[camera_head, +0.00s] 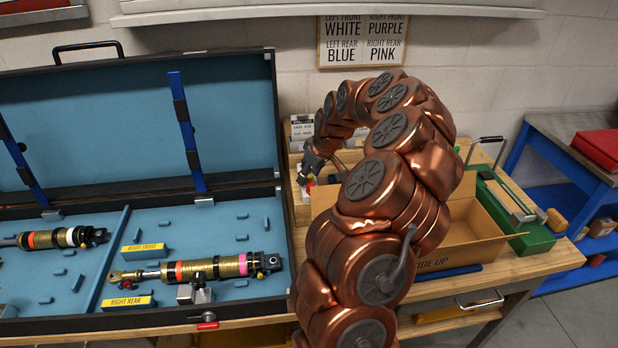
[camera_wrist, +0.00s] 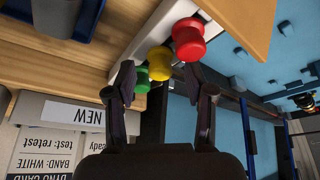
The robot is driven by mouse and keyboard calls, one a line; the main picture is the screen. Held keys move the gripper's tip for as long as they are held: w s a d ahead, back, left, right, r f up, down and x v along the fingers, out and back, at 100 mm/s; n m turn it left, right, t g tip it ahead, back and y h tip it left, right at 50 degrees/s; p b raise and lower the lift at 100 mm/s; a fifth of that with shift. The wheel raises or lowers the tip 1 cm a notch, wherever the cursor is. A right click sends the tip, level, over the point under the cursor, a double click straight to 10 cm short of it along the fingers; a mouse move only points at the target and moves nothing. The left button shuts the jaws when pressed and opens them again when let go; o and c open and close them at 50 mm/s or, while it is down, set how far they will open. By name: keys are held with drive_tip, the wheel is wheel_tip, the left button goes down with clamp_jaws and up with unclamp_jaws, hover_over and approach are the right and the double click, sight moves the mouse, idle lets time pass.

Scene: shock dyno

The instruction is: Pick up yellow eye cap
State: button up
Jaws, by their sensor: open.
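The yellow eye cap (camera_wrist: 160,62) sits in a row on a white strip in the wrist view, between a green cap (camera_wrist: 141,78) and a red cap (camera_wrist: 188,38). My gripper (camera_wrist: 167,80) is open, with its two dark fingers on either side of the row's lower end. The yellow cap lies between and a little beyond the fingertips; I cannot tell whether they touch it. In the head view my gripper (camera_head: 308,172) is at the back of the bench, left of the cardboard box, and the caps there are tiny and mostly hidden.
The open blue-lined case (camera_head: 105,228) holds shock absorbers (camera_head: 205,268) at left. A cardboard box (camera_head: 455,235) stands on the wooden bench, partly behind my arm. A green case (camera_head: 520,225) is at right. A box with a "NEW" label (camera_wrist: 70,115) is near my gripper.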

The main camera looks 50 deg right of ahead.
sight(309, 176)
drive_tip(key=shift+c, duration=0.3)
drive_tip(key=c, duration=0.8)
drive_tip(key=shift+o, duration=0.2)
wheel_tip(309, 176, up, 10)
drive_tip(key=b, duration=0.3)
